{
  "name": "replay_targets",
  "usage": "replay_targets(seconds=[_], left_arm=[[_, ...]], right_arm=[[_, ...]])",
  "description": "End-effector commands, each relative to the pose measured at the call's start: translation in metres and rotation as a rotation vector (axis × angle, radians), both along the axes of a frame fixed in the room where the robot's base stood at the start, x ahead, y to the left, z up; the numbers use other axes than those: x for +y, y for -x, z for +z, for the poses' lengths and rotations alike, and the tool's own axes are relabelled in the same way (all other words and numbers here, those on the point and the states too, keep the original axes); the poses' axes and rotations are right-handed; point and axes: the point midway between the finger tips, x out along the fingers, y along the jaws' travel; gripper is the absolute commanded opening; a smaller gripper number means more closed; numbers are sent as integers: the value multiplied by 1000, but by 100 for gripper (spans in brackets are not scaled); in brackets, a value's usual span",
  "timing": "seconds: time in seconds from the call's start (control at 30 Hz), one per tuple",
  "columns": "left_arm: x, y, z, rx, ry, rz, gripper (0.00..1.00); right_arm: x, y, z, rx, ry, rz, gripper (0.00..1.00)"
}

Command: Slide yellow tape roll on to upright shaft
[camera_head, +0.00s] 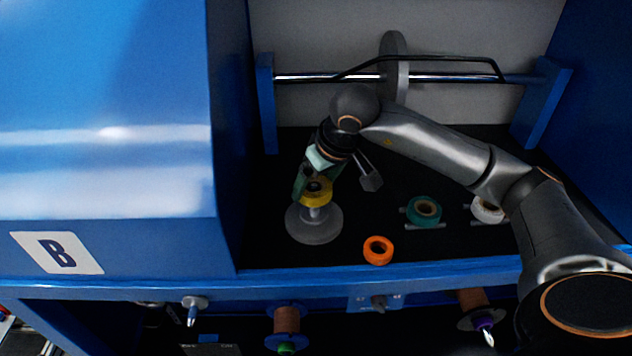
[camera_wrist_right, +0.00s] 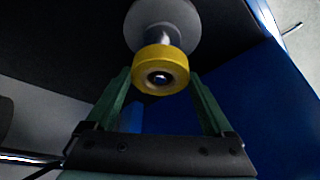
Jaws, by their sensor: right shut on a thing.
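The yellow tape roll (camera_head: 318,200) is above a round grey base (camera_head: 314,232), at the top of its upright shaft (camera_head: 315,213). My right gripper (camera_head: 308,188) is shut on the roll, with a green finger on either side of it. In the right wrist view, the roll (camera_wrist_right: 161,66) is between the fingertips, and the shaft shows between it and the base (camera_wrist_right: 187,22). Something pale shows in the roll's hole, apparently the shaft's tip; how far the roll is around the shaft I cannot tell. My left gripper is not in view.
An orange roll (camera_head: 378,250) lies to the right, near the blue front edge (camera_head: 430,263). A green roll (camera_head: 423,211) and a white roll (camera_head: 487,211) sit farther right. A horizontal steel bar with a grey disc (camera_head: 394,65) spans the back. A blue wall stands at left.

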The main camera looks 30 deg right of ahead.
Motion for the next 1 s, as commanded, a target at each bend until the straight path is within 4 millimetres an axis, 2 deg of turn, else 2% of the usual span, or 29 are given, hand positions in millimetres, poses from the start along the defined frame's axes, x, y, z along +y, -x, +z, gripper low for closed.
replay_targets(seconds=[1.0], left_arm=[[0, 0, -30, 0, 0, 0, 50]], right_arm=[[0, 0, -30, -1, 0, 0, 28]])
